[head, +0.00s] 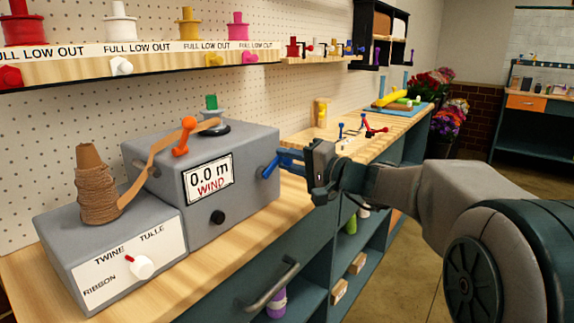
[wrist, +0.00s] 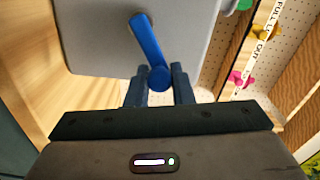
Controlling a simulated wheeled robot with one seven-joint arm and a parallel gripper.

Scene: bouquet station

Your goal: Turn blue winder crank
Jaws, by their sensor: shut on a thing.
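The grey winder (head: 228,180) stands on the wooden counter with a display reading "0.0 m WIND". Its blue crank (head: 270,168) sticks out from its right side. In the wrist view the blue crank (wrist: 148,45) runs from its hub on the grey face down to its knob end. My gripper (head: 290,160) reaches in from the right, its fingers closed about the crank's outer end. In the wrist view my gripper (wrist: 159,90) has one finger on each side of the knob.
A grey selector box (head: 110,245) with a twine cone (head: 97,190) stands left of the winder. A shelf of spools (head: 140,65) hangs above. A drawer handle (head: 270,287) juts out below the counter.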

